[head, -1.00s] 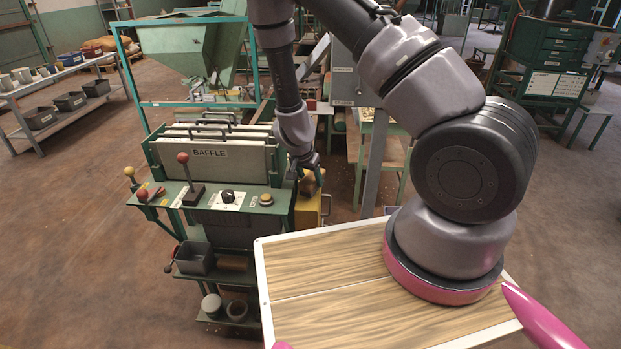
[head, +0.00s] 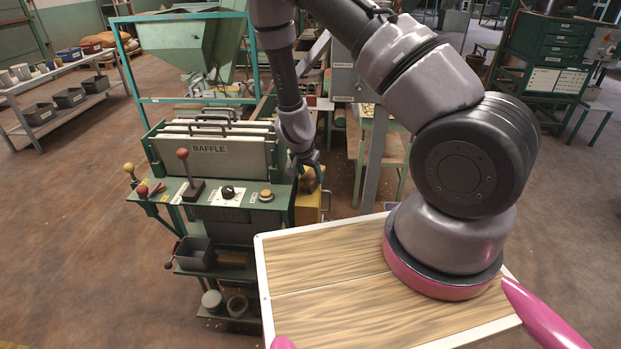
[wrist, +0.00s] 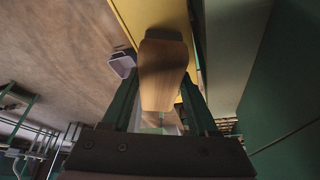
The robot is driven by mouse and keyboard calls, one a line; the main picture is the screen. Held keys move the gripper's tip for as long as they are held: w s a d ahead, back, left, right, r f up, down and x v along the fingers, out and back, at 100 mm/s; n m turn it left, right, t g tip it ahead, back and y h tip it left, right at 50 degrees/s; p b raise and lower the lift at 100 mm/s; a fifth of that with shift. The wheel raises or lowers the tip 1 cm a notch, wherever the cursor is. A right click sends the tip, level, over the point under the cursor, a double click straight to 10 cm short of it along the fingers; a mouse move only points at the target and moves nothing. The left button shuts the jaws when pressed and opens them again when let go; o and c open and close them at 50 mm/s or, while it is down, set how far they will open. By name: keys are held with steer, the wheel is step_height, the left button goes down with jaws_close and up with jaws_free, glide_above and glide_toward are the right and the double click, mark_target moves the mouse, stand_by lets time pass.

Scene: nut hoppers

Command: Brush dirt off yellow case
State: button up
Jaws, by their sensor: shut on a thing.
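The yellow case (head: 309,207) is fixed at the right side of the baffle machine, partly hidden behind my gripper and the green panel. In the wrist view, its yellow surface (wrist: 156,13) lies just beyond the brush. My gripper (head: 309,168) is above the case, pointing down. It is shut on the brush, whose wooden body (wrist: 163,75) shows between the fingers in the wrist view. The brush (head: 311,181) is at the top of the case in the head view. The bristles are hidden, and I cannot tell whether they touch it. Dirt on the case is too small to make out.
The baffle machine (head: 209,150) stands left of my gripper, with upright handles and a red-knobbed lever (head: 183,153). A grey post (head: 375,160) and a wooden table (head: 398,150) stand to the right. Open floor (head: 80,220) lies left.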

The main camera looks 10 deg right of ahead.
steer(key=shift+w+d+r, duration=0.1)
steer(key=shift+w+d, duration=0.05)
steer(key=shift+w, duration=0.4)
steer(key=shift+w+d, duration=0.15)
steer(key=shift+w, duration=0.6)
steer(key=shift+c, duration=1.1)
steer(key=shift+s+a, duration=0.3)
steer(key=shift+s, duration=0.3)
steer(key=shift+s+a, duration=0.25)
steer(key=shift+s, duration=0.35)
steer(key=shift+s+f, duration=0.2)
steer(key=shift+s, duration=0.6)
jaws_close()
steer(key=shift+r, duration=3)
